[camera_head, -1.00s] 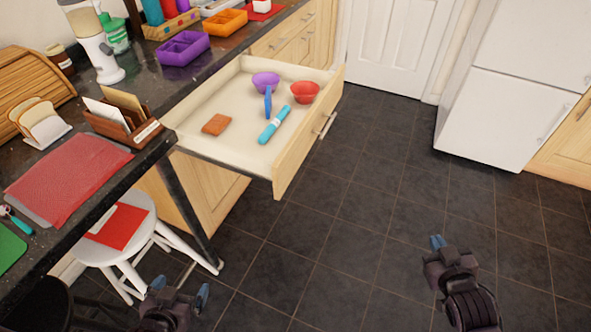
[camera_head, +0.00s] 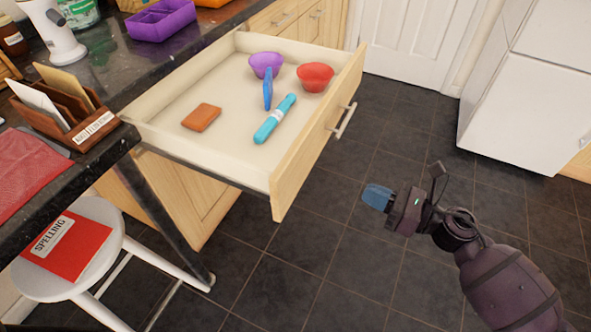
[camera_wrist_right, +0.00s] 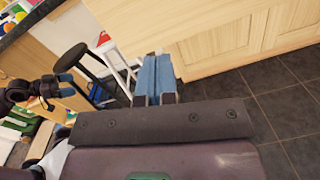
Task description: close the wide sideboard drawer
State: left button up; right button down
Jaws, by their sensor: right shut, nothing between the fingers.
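The wide sideboard drawer (camera_head: 220,160) stands pulled out from under the dark worktop. Its wooden front (camera_head: 310,140) carries a metal bar handle (camera_head: 345,120). Inside lie a purple bowl (camera_head: 266,63), a red bowl (camera_head: 315,76), a blue object (camera_head: 268,88), a light-blue tube (camera_head: 275,120) and a brown flat item (camera_head: 201,117). My right gripper (camera_head: 376,196) is shut and empty, in front of the drawer front and to its right, apart from it. In the right wrist view its blue fingers (camera_wrist_right: 155,78) are together. My left gripper is outside the head view; part of the left arm shows in the wrist view.
A white stool (camera_head: 90,265) with a red spelling book (camera_head: 68,245) stands below the worktop at left. A dark table leg (camera_head: 165,220) stands beside it. A letter rack (camera_head: 65,115) sits on the worktop. The tiled floor (camera_head: 400,270) right of the drawer is clear.

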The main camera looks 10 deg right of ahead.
jog(key=s+n+g, duration=0.1)
jog(key=n, duration=0.2)
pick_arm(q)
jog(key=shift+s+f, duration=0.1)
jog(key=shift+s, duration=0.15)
pick_arm(e)
send_near(298, 174)
jog(key=shift+y, duration=0.3)
jog(key=x, duration=0.7)
jog(key=shift+w+a+f, duration=0.2)
